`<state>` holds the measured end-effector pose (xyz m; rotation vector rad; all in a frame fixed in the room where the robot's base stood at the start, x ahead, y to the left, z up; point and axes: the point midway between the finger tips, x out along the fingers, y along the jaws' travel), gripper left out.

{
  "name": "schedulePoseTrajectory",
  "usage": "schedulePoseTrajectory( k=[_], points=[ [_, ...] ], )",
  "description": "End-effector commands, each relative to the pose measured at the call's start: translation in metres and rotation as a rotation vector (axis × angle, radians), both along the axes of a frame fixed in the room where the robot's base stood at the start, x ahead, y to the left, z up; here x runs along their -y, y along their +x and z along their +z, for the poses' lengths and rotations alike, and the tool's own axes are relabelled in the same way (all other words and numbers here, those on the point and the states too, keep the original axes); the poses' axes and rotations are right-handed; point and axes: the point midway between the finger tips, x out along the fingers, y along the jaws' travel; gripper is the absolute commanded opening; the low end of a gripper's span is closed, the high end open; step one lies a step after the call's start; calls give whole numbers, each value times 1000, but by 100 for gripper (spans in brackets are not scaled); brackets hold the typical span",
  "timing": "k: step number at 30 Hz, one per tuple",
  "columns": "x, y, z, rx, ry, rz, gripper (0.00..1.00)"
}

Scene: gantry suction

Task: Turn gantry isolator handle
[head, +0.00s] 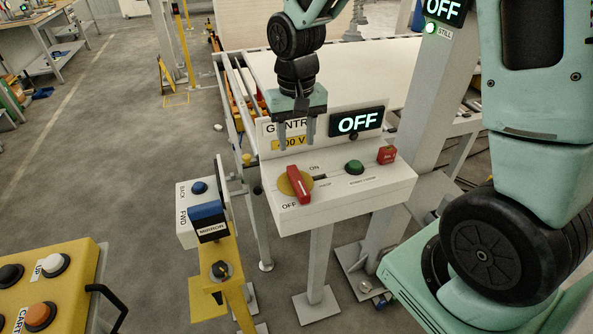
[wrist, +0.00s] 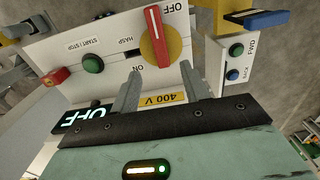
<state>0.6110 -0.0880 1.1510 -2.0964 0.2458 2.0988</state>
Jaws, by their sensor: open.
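The red isolator handle (head: 298,185) sits on a round yellow plate (head: 285,184) on the white gantry box, with OFF printed below and ON at upper right. In the wrist view the handle (wrist: 155,37) lies on the yellow plate (wrist: 172,52), with one end near the OFF label. The display (head: 357,122) reads OFF. My gripper (head: 295,146) points down, open and empty, above and behind the handle, in front of the 400 V label. In the wrist view my fingers (wrist: 162,74) are apart, with their tips short of the handle and not touching it.
A green start/stop button (head: 355,167) and a red block (head: 386,155) sit right of the handle. A blue-topped MIRROR switch (head: 206,211) on a yellow post stands at left. A yellow button console (head: 60,285) is at lower left. Open floor lies at far left.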

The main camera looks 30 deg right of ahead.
Motion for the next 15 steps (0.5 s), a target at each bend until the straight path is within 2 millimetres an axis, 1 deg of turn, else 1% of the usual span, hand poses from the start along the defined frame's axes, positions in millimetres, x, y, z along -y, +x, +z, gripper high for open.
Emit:
schedulePoseTrajectory(
  k=[3, 9, 12, 15],
  points=[
    [0, -2, -25, -7, 0, 2, 45],
    [0, -1, -65, -6, -1, -1, 45],
    [0, -1, -82, -4, 0, 0, 45],
    [0, 0, -95, -3, -1, -1, 45]
  ],
)
